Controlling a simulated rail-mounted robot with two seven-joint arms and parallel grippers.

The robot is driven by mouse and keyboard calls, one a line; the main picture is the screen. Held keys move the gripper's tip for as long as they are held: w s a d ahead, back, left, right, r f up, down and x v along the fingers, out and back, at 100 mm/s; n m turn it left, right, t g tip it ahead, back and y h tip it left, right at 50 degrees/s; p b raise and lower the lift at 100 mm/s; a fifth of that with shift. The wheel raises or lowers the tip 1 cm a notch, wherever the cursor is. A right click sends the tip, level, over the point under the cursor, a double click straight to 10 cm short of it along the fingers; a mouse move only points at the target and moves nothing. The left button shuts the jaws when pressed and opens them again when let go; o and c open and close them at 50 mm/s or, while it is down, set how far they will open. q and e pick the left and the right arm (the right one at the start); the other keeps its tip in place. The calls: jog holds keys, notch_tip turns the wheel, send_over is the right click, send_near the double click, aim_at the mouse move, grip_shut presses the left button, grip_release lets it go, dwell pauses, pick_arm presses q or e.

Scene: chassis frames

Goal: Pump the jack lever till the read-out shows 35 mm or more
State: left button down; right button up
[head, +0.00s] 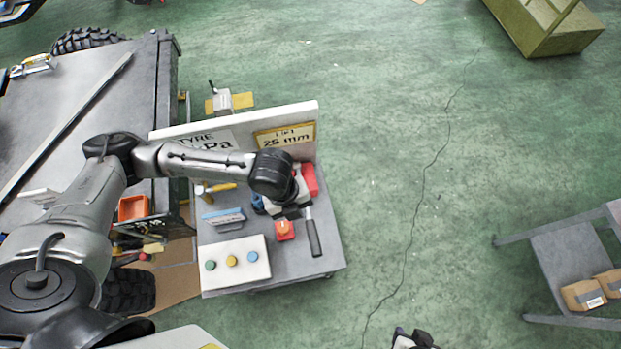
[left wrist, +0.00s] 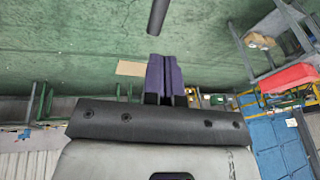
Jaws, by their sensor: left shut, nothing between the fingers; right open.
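The read-out (head: 287,137) on the upright white board shows 25 mm. The jack's red body (head: 310,178) is on the grey cart, partly hidden by my left wrist. Its lever, with a black grip (head: 314,238), points toward the cart's front right. My right gripper (head: 412,340) is open at the bottom edge, mostly cut off.
The cart (head: 330,262) also carries a white panel (head: 258,268) with green, yellow and blue buttons, a red-orange block (head: 285,230) and a blue-grey tool (head: 224,218). A vehicle chassis (head: 130,95) stands left. Open green floor lies right; a shelf (head: 570,255) holds boxes.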

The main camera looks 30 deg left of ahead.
aim_at(312, 236)
pick_arm(q)
jog(key=shift+m, duration=0.6)
jog(key=shift+f, duration=0.1)
jog(key=p+x, duration=0.2)
jog(key=x, duration=1.1)
jog(key=shift+d+f, duration=0.2)
jog(key=shift+f, duration=0.15)
jog(key=shift+f, duration=0.1)
